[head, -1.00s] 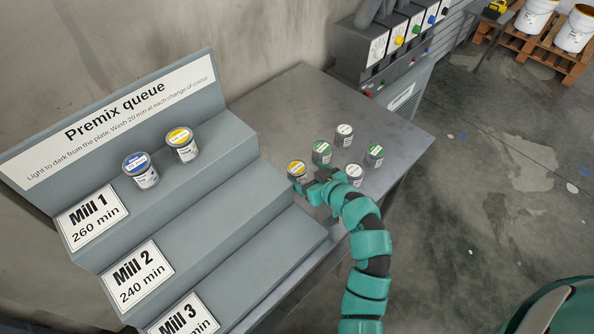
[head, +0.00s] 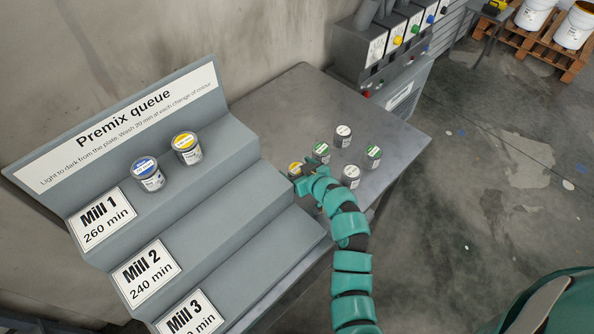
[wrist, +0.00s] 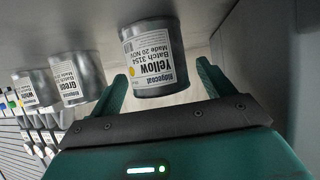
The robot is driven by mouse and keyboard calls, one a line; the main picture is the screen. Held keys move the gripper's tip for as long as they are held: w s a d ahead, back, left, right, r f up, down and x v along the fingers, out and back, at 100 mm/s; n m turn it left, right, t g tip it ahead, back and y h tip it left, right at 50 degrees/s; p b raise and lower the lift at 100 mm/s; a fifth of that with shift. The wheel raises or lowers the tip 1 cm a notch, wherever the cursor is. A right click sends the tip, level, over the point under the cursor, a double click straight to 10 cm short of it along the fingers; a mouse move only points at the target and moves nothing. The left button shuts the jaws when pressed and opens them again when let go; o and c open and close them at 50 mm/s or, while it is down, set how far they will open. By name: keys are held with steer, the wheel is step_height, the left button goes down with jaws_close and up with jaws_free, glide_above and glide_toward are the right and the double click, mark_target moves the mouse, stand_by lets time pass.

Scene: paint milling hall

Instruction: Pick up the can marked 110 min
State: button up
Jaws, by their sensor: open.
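Several small cans stand on the grey table. One has a yellow lid (head: 294,168), partly hidden by my gripper. Two have green lids, one near my gripper (head: 321,150) and one farther right (head: 373,152). Two have white lids, at the back (head: 343,132) and front (head: 351,172). I cannot read minutes on any lid. My gripper (head: 304,181) is open beside the yellow-lidded can. In the wrist view, a can labelled "Ridgecoat Yellow, Batch 3154" (wrist: 155,75) appears upside down between the open fingers (wrist: 162,78), with gaps at both sides.
A stepped rack (head: 215,195) stands left, with Mill 1 (260 min), Mill 2 (240 min) and Mill 3 plates. Its top step holds a blue-lidded can (head: 148,178) and a yellow-lidded can (head: 187,152). A dispenser machine (head: 385,65) stands behind the table.

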steer(key=shift+f, duration=0.1)
steer(key=c, duration=1.2)
steer(key=shift+r, duration=0.2)
steer(key=shift+r+b, duration=0.45)
steer(key=shift+b, duration=0.25)
steer(key=s+d+r+p, duration=0.2)
steer(key=s+r, duration=0.2)
steer(key=s+d+r+p, duration=0.2)
steer(key=s+r, duration=0.2)
steer(key=s+d+r+p, duration=0.2)
steer(key=s+r, duration=0.1)
steer(key=s, duration=0.1)
steer(key=shift+s+d+r, duration=0.2)
steer(key=shift+d+r, duration=0.1)
steer(key=shift+r, duration=0.1)
